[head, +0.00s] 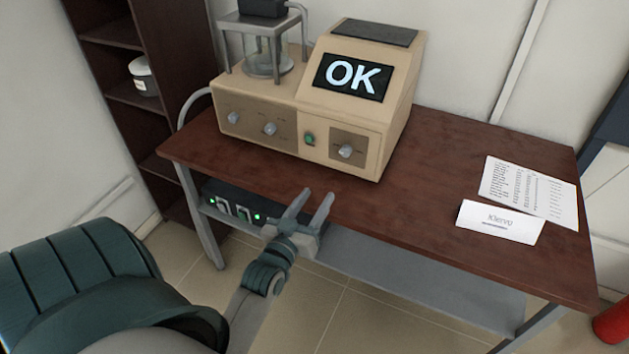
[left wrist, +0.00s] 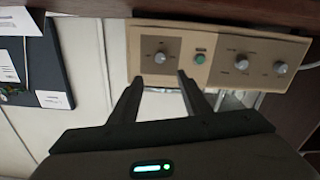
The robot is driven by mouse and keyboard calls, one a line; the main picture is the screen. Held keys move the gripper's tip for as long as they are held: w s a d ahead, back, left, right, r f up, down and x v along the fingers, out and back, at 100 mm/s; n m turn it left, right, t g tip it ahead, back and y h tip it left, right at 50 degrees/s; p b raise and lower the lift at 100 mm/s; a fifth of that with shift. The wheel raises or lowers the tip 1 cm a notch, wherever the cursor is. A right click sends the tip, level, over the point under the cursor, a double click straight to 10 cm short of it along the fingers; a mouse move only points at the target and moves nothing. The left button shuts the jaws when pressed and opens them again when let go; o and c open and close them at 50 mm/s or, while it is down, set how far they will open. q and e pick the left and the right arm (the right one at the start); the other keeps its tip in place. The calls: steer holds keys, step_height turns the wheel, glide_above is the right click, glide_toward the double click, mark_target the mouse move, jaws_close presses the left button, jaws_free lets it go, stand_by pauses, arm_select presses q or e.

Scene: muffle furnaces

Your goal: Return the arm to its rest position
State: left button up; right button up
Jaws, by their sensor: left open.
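My left gripper (head: 317,207) is open and empty, in front of the near edge of the brown table (head: 450,160). Its two fingers point up toward the beige instrument (head: 240,142). In the left wrist view the fingers (left wrist: 157,85) are spread apart with nothing between them, and the instrument's front panel (left wrist: 222,60) with knobs and a green button shows beyond them, upside down. The instrument's screen (head: 353,77) reads "OK". A glass vessel (head: 268,62) stands on its left part. My right gripper is not in view.
A black box (head: 222,200) with green lights sits on the grey shelf under the table. A printed sheet (head: 530,187) and a white card (head: 500,222) lie on the table's right side. A dark shelf unit (head: 125,45) with a white jar (head: 143,76) stands at the left. A red object (head: 612,325) is at the lower right.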

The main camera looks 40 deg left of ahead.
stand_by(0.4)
arm_select(q)
steer(key=s+d+f+m+g+h+b, duration=0.1)
steer(key=d+f+g, duration=0.15)
steer(key=f, duration=1.05)
steer(key=s+d+f+m+g+h, duration=0.1)
steer(key=d+f+g+h, duration=0.15)
steer(key=f, duration=1.05)
steer(key=s+d+f+m+g, duration=0.1)
steer(key=s+d+f, duration=0.15)
steer(key=f, duration=0.35)
steer(key=s+d+f+g+b, duration=0.1)
steer(key=s+d+f, duration=0.1)
steer(key=s+f, duration=0.3)
steer(key=s+d+f+m+g, duration=0.1)
steer(key=s+d+f, duration=0.1)
steer(key=f, duration=0.5)
steer(key=s+d+f+m+g+h+b, duration=0.15)
steer(key=s+f+g, duration=0.25)
steer(key=s+f, duration=1.05)
steer(key=s+f+m+g, duration=0.1)
steer(key=s+f+g, duration=0.1)
steer(key=s, duration=0.7)
steer(key=s+f+m+g, duration=0.1)
steer(key=s+f, duration=0.3)
steer(key=s, duration=0.6)
steer(key=shift+a+g+y, duration=0.25)
steer(key=shift+g+y, duration=0.05)
steer(key=shift+g, duration=0.4)
